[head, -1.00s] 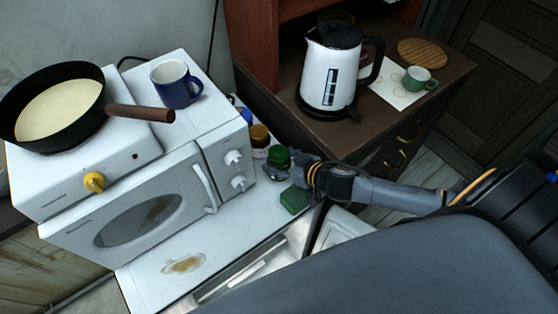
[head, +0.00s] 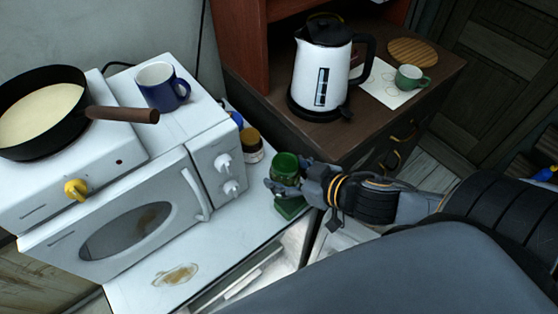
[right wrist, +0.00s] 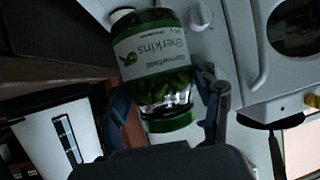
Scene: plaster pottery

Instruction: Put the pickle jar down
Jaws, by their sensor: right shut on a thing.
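The pickle jar (head: 285,168) is green glass with a green lid, at the right end of the white counter (head: 150,293) in the head view. My right gripper (head: 282,186) is shut around it. In the right wrist view the jar (right wrist: 152,62) shows a white gherkins label, reading upside down, between the two fingers (right wrist: 167,103). The jar looks roughly upright in the head view. I cannot tell whether its base touches anything. My left gripper is not in view.
A brown-lidded jar (head: 252,146) stands behind, beside the microwave (head: 120,225). The kettle (head: 325,70) is on the dark cabinet. The counter front left is clear except a stain.

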